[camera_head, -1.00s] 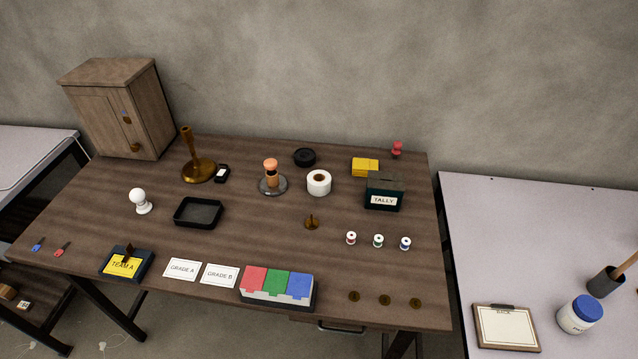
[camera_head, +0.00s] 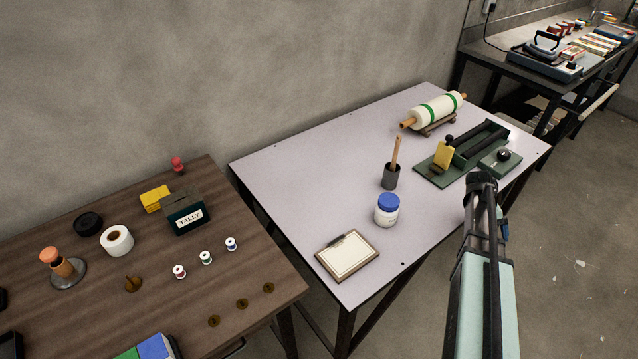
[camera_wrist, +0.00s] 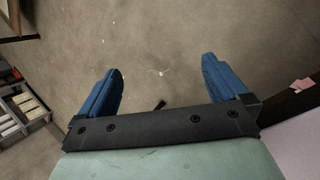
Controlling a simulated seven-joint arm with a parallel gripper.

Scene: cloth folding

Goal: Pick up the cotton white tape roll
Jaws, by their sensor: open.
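The white tape roll (camera_head: 119,247), with a brown core, lies on the brown wooden table at the left of the head view. It sits beside a black round tin (camera_head: 88,224) and the wooden-handled stamp on a grey base (camera_head: 57,263). My gripper shows in the wrist view (camera_wrist: 160,76), its two blue fingers spread apart with only bare floor between them. In the head view my arm rises at the right, far from the roll, and the fingers are mostly hidden there. The roll is not in the wrist view.
The dark TALLY box (camera_head: 186,216), yellow blocks (camera_head: 155,199) and small spools (camera_head: 206,258) stand right of the roll. The pale table (camera_head: 290,178) holds a blue-lidded jar (camera_head: 387,211), a clipboard (camera_head: 347,255), a brush cup (camera_head: 391,177) and a green press (camera_head: 465,160).

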